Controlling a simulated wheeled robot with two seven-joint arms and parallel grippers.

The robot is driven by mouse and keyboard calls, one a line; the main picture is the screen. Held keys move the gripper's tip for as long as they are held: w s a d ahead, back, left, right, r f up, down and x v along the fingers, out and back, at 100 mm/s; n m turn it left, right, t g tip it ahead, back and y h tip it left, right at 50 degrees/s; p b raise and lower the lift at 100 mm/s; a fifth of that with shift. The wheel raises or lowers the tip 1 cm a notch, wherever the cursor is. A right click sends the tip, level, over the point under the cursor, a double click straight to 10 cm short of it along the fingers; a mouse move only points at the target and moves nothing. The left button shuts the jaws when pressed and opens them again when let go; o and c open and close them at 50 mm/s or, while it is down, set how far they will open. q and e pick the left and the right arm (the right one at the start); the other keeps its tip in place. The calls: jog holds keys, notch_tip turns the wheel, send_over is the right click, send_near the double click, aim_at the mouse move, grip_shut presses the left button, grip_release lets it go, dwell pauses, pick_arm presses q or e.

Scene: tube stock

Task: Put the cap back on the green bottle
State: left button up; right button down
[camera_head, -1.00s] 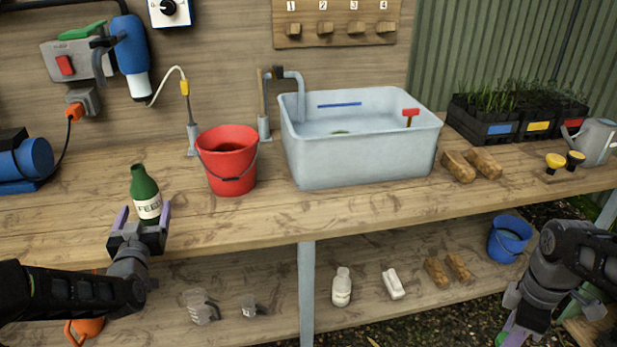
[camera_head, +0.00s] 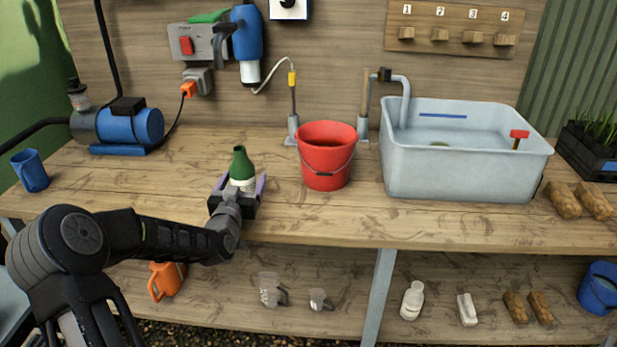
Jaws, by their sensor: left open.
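The green bottle (camera_head: 240,164) with a white label stands upright on the wooden bench, left of the red bucket. No cap shows on its neck, and I cannot make out a loose cap anywhere in view. My left gripper (camera_head: 240,187) is open at the bottle's lower part. Its two purple-edged fingers stand on either side of the bottle, and the gripper's body hides the bottle's base. I cannot tell whether the fingers touch it. My right gripper is out of view.
The red bucket (camera_head: 326,158) stands close right of the bottle, with a grey basin (camera_head: 465,178) beyond. A blue pump (camera_head: 125,126) and blue mug (camera_head: 30,170) are at the left. Bare bench lies left of the bottle. The shelf below holds a white bottle (camera_head: 412,301).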

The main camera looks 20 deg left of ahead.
pick_arm(q)
jog(key=shift+c, duration=0.4)
jog(key=c, duration=1.7)
